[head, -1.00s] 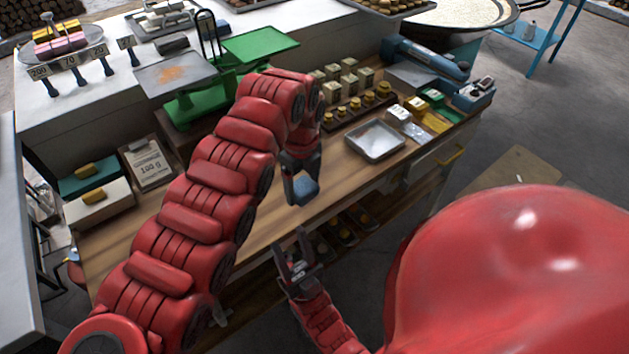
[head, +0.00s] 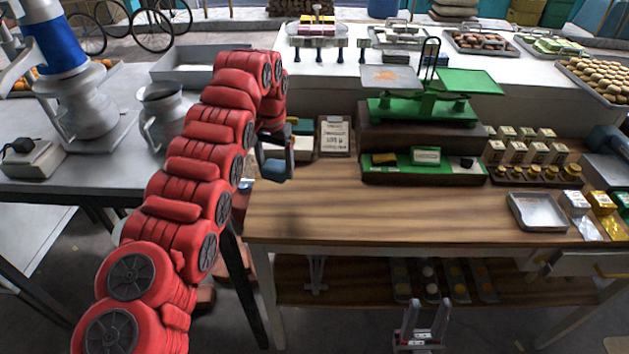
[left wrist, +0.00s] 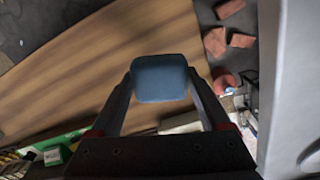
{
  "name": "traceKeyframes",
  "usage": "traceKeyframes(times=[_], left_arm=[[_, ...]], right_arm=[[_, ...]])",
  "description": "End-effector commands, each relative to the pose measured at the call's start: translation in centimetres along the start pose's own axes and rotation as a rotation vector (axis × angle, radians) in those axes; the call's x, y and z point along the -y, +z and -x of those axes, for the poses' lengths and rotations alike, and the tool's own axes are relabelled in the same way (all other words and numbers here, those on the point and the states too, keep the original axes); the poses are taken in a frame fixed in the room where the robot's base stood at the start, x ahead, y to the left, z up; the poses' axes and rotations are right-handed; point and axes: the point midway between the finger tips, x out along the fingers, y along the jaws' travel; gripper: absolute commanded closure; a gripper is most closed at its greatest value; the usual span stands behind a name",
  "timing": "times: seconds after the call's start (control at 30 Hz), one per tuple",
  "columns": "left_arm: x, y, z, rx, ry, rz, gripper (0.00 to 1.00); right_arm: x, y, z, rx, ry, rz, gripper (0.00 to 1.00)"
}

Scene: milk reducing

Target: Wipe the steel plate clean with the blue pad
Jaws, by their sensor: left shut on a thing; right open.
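The steel plate (head: 391,77) is the flat grey pan on the left side of the green balance scale (head: 425,108). An orange-brown smear lies on its middle. My left gripper (head: 275,163) is shut on the blue pad (head: 277,169), above the left end of the wooden table and well to the left of the plate. In the left wrist view the pad (left wrist: 160,79) sits between the fingertips, with wood grain behind it. My right gripper (head: 425,312) is open and empty, low in front of the table.
A price card (head: 335,136) stands left of the scale's dark stand. A steel tray (head: 537,211) lies at the table's right. Metal jugs (head: 165,115) stand on the left grey table. The wooden table's front middle (head: 380,210) is clear.

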Motion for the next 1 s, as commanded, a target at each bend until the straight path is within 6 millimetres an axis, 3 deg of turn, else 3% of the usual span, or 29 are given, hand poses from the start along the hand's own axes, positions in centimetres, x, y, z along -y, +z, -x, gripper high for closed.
traceKeyframes(times=[0.3,1.0], left_arm=[[1.8,0.0,0.6,0.003,0.001,0.124,0.64],[2.6,0.3,0.8,0.004,-0.006,0.169,0.64]], right_arm=[[0.0,0.0,0.0,0.0,0.0,0.0,0.55],[0.0,0.0,0.0,0.0,0.0,0.0,0.55]])
